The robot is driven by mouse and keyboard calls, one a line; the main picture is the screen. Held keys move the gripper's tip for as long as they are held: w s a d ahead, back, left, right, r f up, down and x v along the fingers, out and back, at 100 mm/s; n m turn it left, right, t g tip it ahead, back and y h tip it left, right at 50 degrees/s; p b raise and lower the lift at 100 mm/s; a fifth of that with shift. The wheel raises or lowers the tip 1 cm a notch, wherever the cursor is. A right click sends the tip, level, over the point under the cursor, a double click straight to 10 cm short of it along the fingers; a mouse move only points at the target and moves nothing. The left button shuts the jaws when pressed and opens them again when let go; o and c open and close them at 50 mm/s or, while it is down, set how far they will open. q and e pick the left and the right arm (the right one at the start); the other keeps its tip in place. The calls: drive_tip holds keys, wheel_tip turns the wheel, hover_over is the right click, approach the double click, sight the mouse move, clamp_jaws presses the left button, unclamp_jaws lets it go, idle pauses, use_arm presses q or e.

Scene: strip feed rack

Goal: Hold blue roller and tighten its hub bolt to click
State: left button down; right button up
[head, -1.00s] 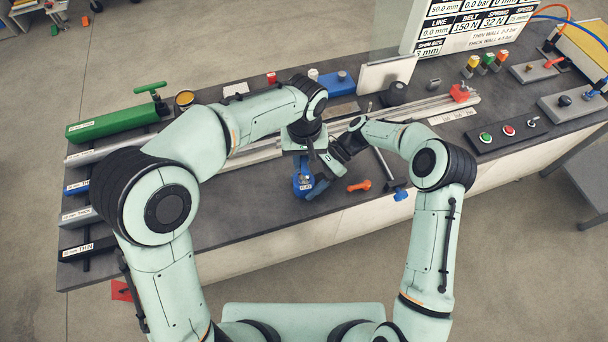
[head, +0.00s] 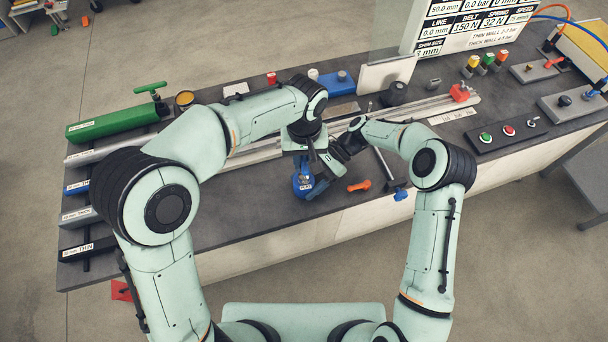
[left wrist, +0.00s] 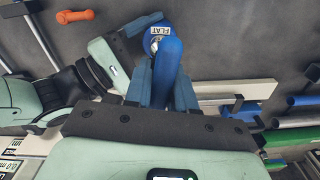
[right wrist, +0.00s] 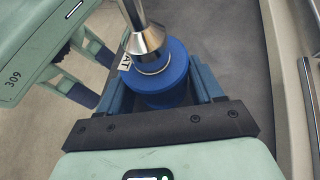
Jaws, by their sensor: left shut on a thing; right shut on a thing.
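The blue roller (head: 303,187) with a white FLAT tag is near the front middle of the bench. In the right wrist view the roller (right wrist: 165,85) sits between the fingers of my right gripper (right wrist: 160,92), which is shut on it. A chrome tool shaft (right wrist: 142,35) flares down onto its top, where the hub bolt is hidden. In the left wrist view my left gripper (left wrist: 165,82) is shut on a blue tool handle (left wrist: 169,65), above the roller with its FLAT tag (left wrist: 158,31). Whether shaft and handle are one tool I cannot fully see.
An orange dumbbell-shaped piece (head: 359,186) lies just right of the roller. A metal rod tool (head: 384,162) lies farther right. A long rail (head: 425,106) runs behind. Labelled tubes (head: 112,124) lie at the left. The bench front left of the roller is clear.

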idle(0.3)
use_arm(q)
drive_tip(key=shift+r, duration=2.5)
use_arm(e)
drive_tip(key=o, duration=1.4)
drive_tip(key=c, duration=0.5)
drive_tip(key=shift+d, duration=0.1)
drive_tip(key=shift+v, duration=3.95)
